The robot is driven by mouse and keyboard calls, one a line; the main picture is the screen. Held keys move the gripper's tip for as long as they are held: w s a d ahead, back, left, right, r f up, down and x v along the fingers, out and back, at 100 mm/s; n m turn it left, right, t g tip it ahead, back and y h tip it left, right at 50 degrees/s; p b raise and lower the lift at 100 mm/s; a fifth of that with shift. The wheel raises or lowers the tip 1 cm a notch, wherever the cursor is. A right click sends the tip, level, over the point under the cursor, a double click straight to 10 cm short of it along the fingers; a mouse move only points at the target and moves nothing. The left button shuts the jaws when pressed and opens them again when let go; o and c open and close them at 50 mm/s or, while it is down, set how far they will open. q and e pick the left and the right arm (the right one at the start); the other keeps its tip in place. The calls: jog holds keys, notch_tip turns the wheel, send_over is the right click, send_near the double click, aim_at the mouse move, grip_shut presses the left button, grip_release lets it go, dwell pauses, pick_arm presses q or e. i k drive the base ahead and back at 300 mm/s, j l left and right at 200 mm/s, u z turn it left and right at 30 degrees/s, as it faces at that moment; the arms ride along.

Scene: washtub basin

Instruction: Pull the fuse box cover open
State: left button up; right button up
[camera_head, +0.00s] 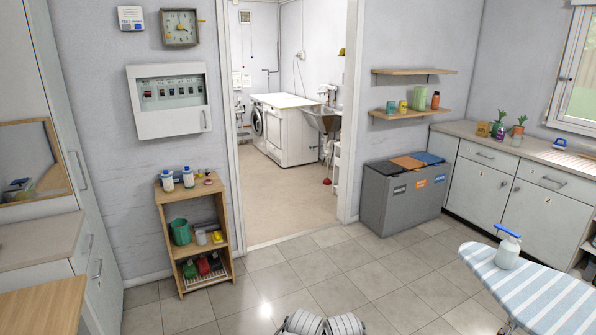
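A white fuse box (143,123) is mounted on the grey wall at the left, below a square clock. Its cover looks shut. A window in the cover shows a row of dark switches (172,90), several of them with red parts. A small handle (203,119) sits at the lower right of the cover. Neither of my grippers shows in the head view, and nothing touches the box. Grey ribbed parts at the bottom middle edge look like my own body.
A wooden shelf unit (177,245) with bottles and pots stands on the floor below the fuse box. A tall cabinet is at the left, and an open doorway (283,190) is to the right. An ironing board (545,292) is at the lower right. Tiled floor in the middle is clear.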

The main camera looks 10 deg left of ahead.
aim_at(158, 124)
jog(key=i+j, duration=1.35)
jog(key=i, duration=0.2)
jog(key=i+j, duration=1.4)
jog(key=i+l+z, duration=0.05)
jog(key=i, duration=0.1)
